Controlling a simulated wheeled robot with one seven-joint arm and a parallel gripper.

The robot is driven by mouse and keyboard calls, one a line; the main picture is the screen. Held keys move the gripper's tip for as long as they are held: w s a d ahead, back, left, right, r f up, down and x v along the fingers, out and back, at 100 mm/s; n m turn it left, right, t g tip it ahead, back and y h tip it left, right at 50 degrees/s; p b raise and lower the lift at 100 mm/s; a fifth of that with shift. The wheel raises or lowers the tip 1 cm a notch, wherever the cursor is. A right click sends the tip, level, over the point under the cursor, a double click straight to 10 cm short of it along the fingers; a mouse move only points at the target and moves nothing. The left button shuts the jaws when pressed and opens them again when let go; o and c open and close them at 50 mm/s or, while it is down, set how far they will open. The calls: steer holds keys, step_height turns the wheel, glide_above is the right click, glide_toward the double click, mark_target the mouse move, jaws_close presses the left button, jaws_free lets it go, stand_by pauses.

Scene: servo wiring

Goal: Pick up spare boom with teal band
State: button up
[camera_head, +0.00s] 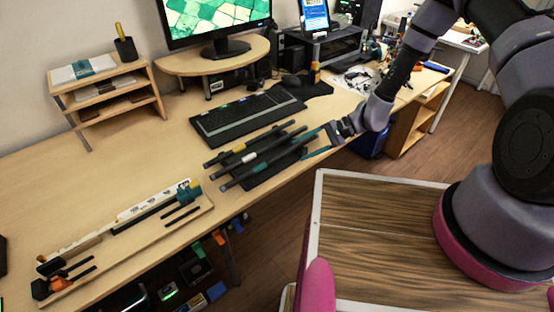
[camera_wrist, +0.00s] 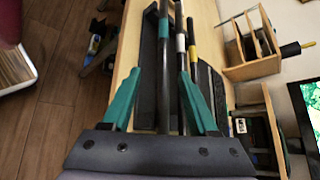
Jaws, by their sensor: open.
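The spare boom with the teal band (camera_head: 251,173) is a dark rod, the nearest of three lying side by side on a dark mat at the desk's front edge. Its band also shows in the wrist view (camera_wrist: 163,28). The white-banded boom (camera_wrist: 180,43) lies beside it, and the yellow-banded boom (camera_wrist: 191,25) lies farther over. My gripper (camera_head: 309,146) is at the right end of the booms, with its teal fingers open. In the wrist view the teal-banded boom runs between the fingers (camera_wrist: 160,74); I see no grip on it. The white-banded boom passes close to the right finger.
A keyboard (camera_head: 248,117) lies just behind the booms. A wooden tray (camera_head: 135,250) with parts is at the left of the desk. A monitor (camera_head: 215,20) on a riser and a small shelf (camera_head: 108,98) stand at the back. Bare desk lies between tray and shelf.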

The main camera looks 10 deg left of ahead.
mark_target(277, 158)
steer(key=x, duration=0.7)
steer(key=shift+a+r, duration=0.1)
steer(key=shift+a, duration=0.35)
steer(key=shift+c, duration=0.3)
jaws_close()
